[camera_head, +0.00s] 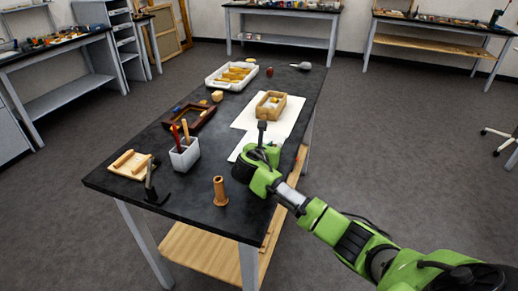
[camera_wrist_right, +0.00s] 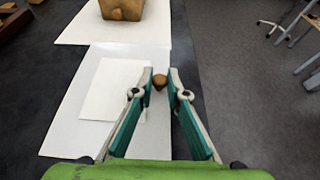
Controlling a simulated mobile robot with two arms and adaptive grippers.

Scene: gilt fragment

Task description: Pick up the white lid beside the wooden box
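The wooden box (camera_head: 270,106) stands on a white sheet on the dark table in the head view; its near side shows at the top of the right wrist view (camera_wrist_right: 122,10). A flat white rectangle (camera_wrist_right: 108,92), likely the lid, lies on the white surface nearer than the box. A small brown knob (camera_wrist_right: 159,82) shows between my right fingertips; I cannot tell whether it belongs to the white piece. My right gripper (camera_wrist_right: 160,76) is open, with its fingers either side of the knob and small gaps visible. In the head view, my right arm hides part of this area. My left gripper is not in view.
A white tray (camera_head: 216,83) of yellowish pieces stands at the far left of the table. The table's right edge runs close by my arm.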

